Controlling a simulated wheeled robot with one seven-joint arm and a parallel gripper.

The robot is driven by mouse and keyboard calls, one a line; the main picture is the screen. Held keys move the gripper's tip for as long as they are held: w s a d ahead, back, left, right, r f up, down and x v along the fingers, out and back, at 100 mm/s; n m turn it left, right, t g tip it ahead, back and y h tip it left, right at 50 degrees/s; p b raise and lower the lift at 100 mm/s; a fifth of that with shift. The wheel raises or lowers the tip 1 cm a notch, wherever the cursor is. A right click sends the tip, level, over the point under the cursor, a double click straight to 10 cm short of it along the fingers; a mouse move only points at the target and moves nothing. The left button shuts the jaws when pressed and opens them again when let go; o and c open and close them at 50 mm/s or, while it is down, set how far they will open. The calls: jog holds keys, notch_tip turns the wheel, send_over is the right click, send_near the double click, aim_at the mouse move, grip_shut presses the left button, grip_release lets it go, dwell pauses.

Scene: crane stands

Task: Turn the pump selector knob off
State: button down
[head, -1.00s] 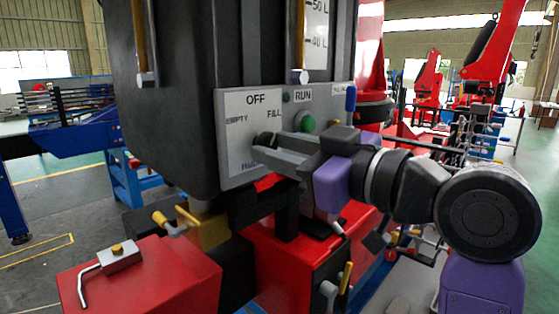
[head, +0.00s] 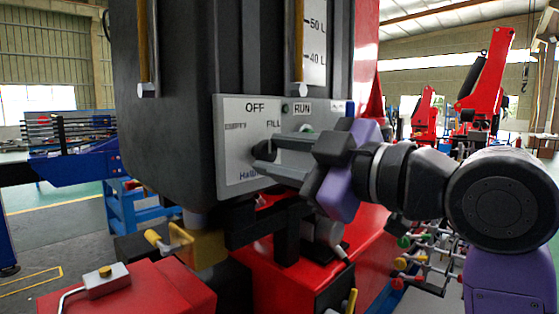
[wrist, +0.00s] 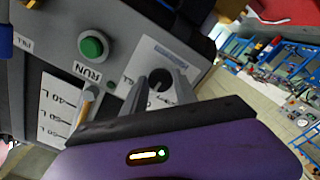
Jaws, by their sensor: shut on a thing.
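The black pump selector knob (head: 264,148) sits on a pale label plate (head: 233,110) marked OFF at the top, FILL at the right, EMPTY at the left and a German-looking word at the bottom. My gripper (head: 262,159) reaches in from the right and is shut on the knob. In the wrist view the two grey fingers (wrist: 160,92) lie on either side of the dark knob (wrist: 159,77). The fingers cover part of the knob, and I cannot tell which way its pointer faces.
A green button (wrist: 92,46) marked RUN is beside the plate, close to my fingers. A black tank (head: 170,100) with gauge tubes stands above and behind. Red boxes (head: 130,295) and a yellow-handled valve (head: 170,240) are below.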

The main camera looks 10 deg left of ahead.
dwell(0.3)
jog(key=c, duration=1)
grip_release()
jog(key=b+v, duration=0.1)
jog(key=v, duration=0.6)
jog(key=shift+s+d+b, duration=0.25)
jog(key=shift+d+b, duration=0.05)
